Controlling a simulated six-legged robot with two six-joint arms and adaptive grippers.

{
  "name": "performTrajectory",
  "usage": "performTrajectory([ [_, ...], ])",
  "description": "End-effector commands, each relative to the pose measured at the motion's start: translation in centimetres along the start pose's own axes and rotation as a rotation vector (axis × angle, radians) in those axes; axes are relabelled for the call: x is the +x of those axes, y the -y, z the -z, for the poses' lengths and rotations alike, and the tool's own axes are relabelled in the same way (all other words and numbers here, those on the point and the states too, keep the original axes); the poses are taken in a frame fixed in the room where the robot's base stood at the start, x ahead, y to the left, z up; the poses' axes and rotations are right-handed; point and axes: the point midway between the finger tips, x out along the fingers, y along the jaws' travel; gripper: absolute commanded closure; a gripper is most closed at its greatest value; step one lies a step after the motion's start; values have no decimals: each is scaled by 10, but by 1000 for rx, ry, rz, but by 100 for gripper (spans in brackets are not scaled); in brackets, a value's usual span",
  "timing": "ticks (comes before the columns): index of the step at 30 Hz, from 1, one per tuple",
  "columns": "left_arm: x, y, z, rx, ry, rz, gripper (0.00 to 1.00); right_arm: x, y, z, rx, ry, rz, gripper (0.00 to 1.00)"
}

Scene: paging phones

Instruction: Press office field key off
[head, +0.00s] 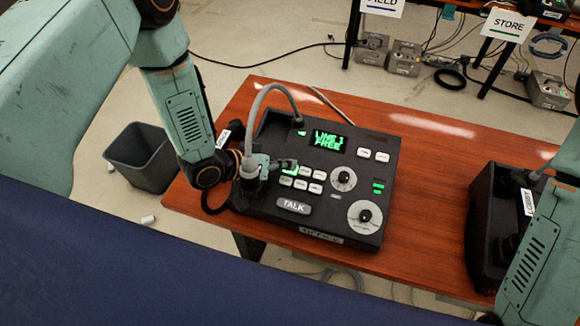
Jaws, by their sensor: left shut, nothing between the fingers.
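The black paging phone (372,228) lies on the orange-brown table, with a small label on its front edge that is hard to read. Two rows of small white keys (301,184) sit left of the upper dial; a key at the upper left glows green, partly hidden by my gripper. A wide TALK key (294,206) is below. My left gripper (289,163) is shut and empty, its tips at the upper row of keys; I cannot tell whether they touch.
A second black unit labelled LOBBY (483,232) stands at the table's right, partly behind my right arm. A grey cable (272,89) arches over the phone's back left corner. A dark bin (143,157) stands on the floor at left. The table (432,160) is clear between the units.

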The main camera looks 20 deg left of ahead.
Motion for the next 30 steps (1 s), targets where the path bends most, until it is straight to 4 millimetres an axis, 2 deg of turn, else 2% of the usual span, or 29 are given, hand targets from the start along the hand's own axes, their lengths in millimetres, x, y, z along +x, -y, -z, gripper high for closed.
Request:
performTrajectory([
  [30,-7,-5,5,-1,0,0,100,-10,0,0,0,0,0,100],
])
